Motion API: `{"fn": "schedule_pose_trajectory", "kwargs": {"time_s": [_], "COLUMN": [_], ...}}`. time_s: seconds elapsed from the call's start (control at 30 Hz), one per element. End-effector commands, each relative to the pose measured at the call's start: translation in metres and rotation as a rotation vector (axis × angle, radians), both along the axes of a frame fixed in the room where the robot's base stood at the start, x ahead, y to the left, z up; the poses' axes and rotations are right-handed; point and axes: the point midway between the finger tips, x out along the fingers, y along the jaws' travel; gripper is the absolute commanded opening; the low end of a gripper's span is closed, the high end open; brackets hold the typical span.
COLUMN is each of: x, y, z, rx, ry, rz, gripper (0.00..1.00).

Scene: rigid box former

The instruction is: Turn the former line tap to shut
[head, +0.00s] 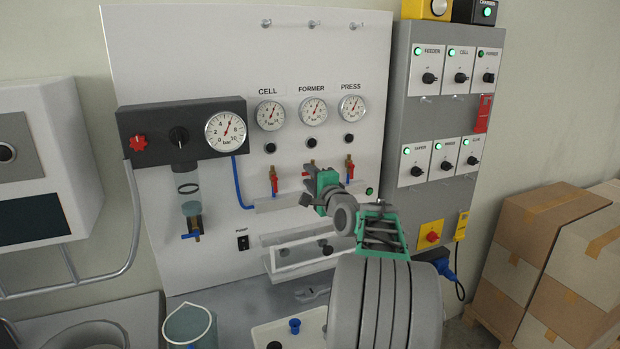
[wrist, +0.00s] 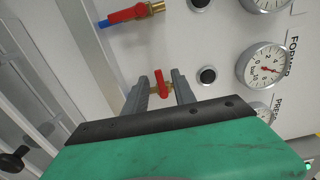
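The former line tap, with its red handle (wrist: 161,82) on a brass body, shows in the wrist view between my two fingertips. The handle lies roughly across the brass body. My gripper (wrist: 160,88) is open, one grey finger on each side of the handle, with a small visible gap to each. How deep the fingers reach around it is unclear. In the head view my gripper (head: 311,178) is at the panel below the FORMER gauge (head: 313,111) and mostly hides this tap.
The cell tap (head: 274,182) is to the left and the press tap (head: 349,168) to the right, both with upright red handles. In the wrist view the cell tap (wrist: 132,13) is above my fingers. A blue hose (head: 238,185) and white rack (head: 300,250) are nearby.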

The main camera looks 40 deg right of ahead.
Motion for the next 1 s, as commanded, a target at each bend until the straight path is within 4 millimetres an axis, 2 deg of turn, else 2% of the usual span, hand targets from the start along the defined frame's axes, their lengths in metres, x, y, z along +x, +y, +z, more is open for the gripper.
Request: {"fn": "schedule_pose_trajectory", "kwargs": {"time_s": [0.17,0.4,0.5,1.0], "x": [-0.011,-0.058,-0.071,-0.075], "y": [0.002,0.016,0.02,0.022], "z": [-0.001,-0.001,-0.001,0.0], "rx": [0.0,-0.002,0.0,0.0], "ry": [0.0,-0.002,-0.001,0.0], "rz": [-0.002,-0.004,-0.002,0.0], "gripper": [0.32,0.32,0.32,0.32]}}
